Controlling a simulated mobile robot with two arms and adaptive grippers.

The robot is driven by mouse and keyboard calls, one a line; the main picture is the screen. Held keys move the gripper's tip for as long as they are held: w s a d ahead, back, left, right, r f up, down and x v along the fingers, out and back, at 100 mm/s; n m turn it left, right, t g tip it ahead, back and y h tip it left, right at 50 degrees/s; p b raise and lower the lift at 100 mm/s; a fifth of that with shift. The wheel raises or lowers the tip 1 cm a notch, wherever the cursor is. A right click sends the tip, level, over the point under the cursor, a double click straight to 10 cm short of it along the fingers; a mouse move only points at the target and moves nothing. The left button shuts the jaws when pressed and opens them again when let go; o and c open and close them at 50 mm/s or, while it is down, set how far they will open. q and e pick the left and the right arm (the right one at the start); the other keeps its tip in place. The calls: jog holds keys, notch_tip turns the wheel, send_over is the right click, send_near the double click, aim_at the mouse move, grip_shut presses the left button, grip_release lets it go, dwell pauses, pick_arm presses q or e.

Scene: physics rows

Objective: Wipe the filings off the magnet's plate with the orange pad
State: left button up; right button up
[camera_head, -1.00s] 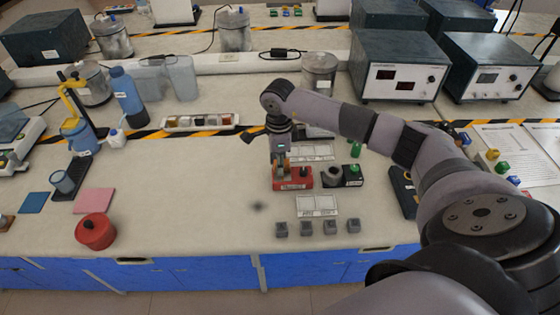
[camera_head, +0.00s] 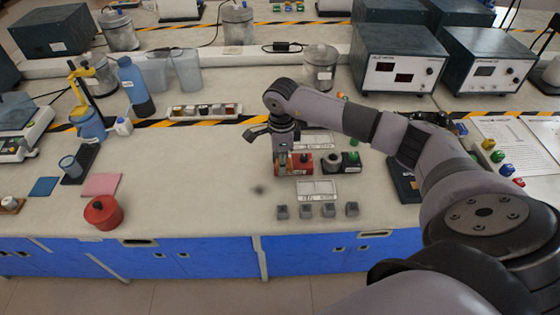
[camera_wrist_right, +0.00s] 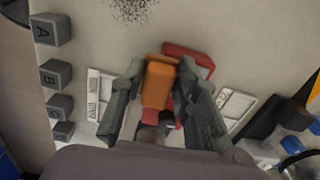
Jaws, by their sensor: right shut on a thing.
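My right gripper (camera_head: 283,172) points down over the left end of a red block (camera_head: 302,163), probably the magnet's base. In the right wrist view this gripper (camera_wrist_right: 158,92) is shut on the orange pad (camera_wrist_right: 158,82). The pad covers part of the red block (camera_wrist_right: 192,57); I cannot tell whether they touch. The plate's face is mostly hidden by pad and fingers. A dark speckled patch, looking like filings (camera_head: 259,190), lies on the bench left of and nearer than the block; its specks also show in the wrist view (camera_wrist_right: 130,9). My left gripper is out of view.
Several grey lettered cubes (camera_head: 306,211) stand near the front edge by a white label card (camera_head: 317,189). A red pot (camera_head: 103,212) and pink mat (camera_head: 101,185) lie left. Bench between is clear.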

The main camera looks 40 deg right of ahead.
notch_tip(320, 180, up, 3)
jog(key=shift+s+r+p, duration=0.1)
jog(key=shift+p, duration=0.4)
jog(key=shift+w+d+r+p, duration=0.1)
jog(key=shift+w+r+p, duration=0.15)
jog(key=shift+r+p, duration=0.2)
jog(key=shift+r, duration=0.4)
jog(key=shift+s+r+p, duration=0.1)
jog(key=shift+r+p, duration=0.5)
jog(key=shift+r, duration=0.3)
jog(key=shift+r+p, duration=0.35)
jog(key=shift+r, duration=0.4)
